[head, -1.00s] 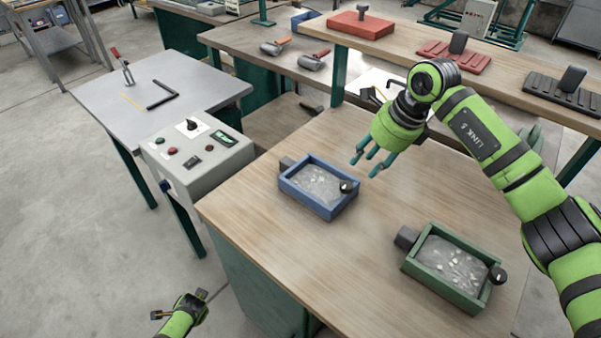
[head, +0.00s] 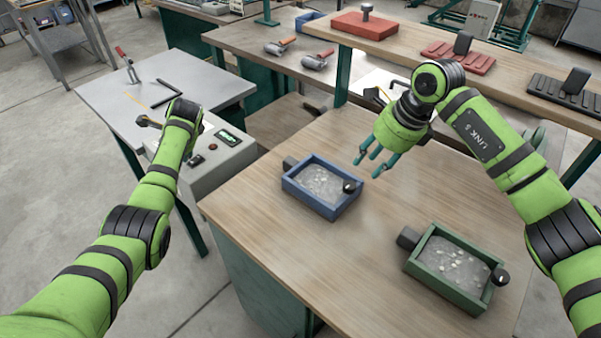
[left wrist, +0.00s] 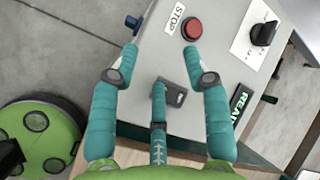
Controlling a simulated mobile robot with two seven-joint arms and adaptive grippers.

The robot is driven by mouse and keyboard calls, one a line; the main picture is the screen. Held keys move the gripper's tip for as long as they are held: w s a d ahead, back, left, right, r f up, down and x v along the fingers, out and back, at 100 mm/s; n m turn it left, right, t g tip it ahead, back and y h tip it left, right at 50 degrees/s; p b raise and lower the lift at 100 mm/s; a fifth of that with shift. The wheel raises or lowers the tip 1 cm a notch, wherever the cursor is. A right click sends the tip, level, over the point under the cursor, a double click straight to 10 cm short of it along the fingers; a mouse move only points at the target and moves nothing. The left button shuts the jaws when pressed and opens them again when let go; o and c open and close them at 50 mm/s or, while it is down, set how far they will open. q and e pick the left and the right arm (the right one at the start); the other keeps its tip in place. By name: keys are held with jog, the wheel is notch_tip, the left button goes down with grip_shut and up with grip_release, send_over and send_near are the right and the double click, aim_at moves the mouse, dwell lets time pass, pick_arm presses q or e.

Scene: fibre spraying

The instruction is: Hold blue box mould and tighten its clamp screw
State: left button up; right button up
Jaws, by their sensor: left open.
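The blue box mould (head: 307,204) sits on the wooden bench in the head view, filled with grey material with pale flecks. A black knob (head: 350,187) is at its right corner and a dark block (head: 289,163) at its left end. My right gripper (head: 369,159) hangs just behind and right of the mould, fingers apart and empty, not touching it. My left gripper (left wrist: 160,82) is open and empty above the grey control box in the left wrist view. In the head view its fingers are mostly hidden by the arm.
A green box mould (head: 447,286) stands at the front right of the bench (head: 290,240). The control box (head: 218,170) has a red button (left wrist: 192,28) and a black knob (left wrist: 263,33). Rollers (head: 318,59) lie on the back bench. Bench surface between the moulds is clear.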

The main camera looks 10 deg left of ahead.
aim_at(303, 191)
pick_arm(q)
jog(key=d+m+h, duration=0.1)
jog(key=d+m, duration=0.1)
jog(key=d, duration=0.5)
jog(key=w+d+m+h, duration=0.1)
jog(key=d+m, duration=0.1)
jog(key=d, duration=0.5)
jog(key=d+r+m+h, duration=0.1)
jog(key=d+m+h, duration=0.1)
jog(key=d, duration=0.5)
jog(key=shift+w+g, duration=0.2)
jog(key=shift+g, duration=0.2)
jog(key=s+d+m+g, duration=0.1)
jog(key=s+d, duration=0.1)
jog(key=d, duration=0.2)
jog(key=s+d+r+m+h, duration=0.1)
jog(key=d+m, duration=0.1)
jog(key=d, duration=0.3)
jog(key=s+d+m+g+h, duration=0.1)
jog(key=s+d+m, duration=0.1)
jog(key=d, duration=0.3)
jog(key=shift+s+d+r+g, duration=0.1)
jog(key=shift+s+r+g, duration=0.2)
jog(key=shift+s+r, duration=0.1)
jog(key=shift+s+d+f+m, duration=0.15)
jog(key=shift+d+m, duration=0.1)
jog(key=shift+m, duration=0.15)
jog(key=shift+s+d+f, duration=0.1)
jog(key=shift+f, duration=3.25)
